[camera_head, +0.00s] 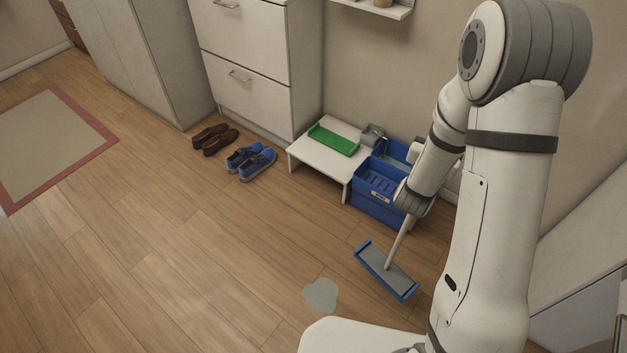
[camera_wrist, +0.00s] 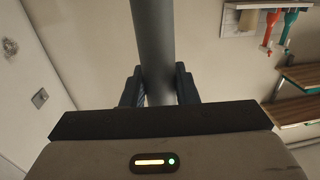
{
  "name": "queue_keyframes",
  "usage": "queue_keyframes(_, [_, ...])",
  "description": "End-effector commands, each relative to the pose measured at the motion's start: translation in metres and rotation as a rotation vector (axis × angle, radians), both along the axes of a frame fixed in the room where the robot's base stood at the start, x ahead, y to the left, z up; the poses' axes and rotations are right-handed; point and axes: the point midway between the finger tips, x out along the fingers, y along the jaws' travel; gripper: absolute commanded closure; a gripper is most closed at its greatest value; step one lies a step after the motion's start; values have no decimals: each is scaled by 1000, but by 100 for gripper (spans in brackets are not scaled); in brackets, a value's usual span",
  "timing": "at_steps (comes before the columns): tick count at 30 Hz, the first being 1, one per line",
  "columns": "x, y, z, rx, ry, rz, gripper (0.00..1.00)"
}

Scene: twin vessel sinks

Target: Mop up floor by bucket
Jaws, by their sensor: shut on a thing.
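My gripper (camera_wrist: 159,88) is shut on the grey handle of the mop (camera_wrist: 153,40), which shows between the dark fingers in the wrist view. In the head view my arm hides the fingers. The flat mop head (camera_head: 387,270), grey with blue ends, is at the floor below my arm; I cannot tell if it touches. A grey puddle (camera_head: 321,295) lies on the wood floor to the left of and nearer than the mop head, apart from it. The blue bucket (camera_head: 377,190) stands behind the mop head, by the wall, partly hidden by my arm.
A low white bench (camera_head: 308,157) with a green tray (camera_head: 334,139) stands left of the bucket. Blue shoes (camera_head: 250,160) and brown shoes (camera_head: 215,138) sit before the white cabinet (camera_head: 245,85). A red-bordered rug (camera_head: 45,140) lies far left. The middle floor is clear.

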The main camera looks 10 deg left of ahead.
Motion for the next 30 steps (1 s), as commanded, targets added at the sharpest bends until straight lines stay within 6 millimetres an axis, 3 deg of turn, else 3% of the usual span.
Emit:
queue_keyframes(11, [-19, 104, -9, 6, -11, 80, 100])
queue_keyframes(21, [-77, 206, -25, 6, -7, 158, 100])
queue_keyframes(30, [-132, 259, -37, 4, -5, 222, 100])
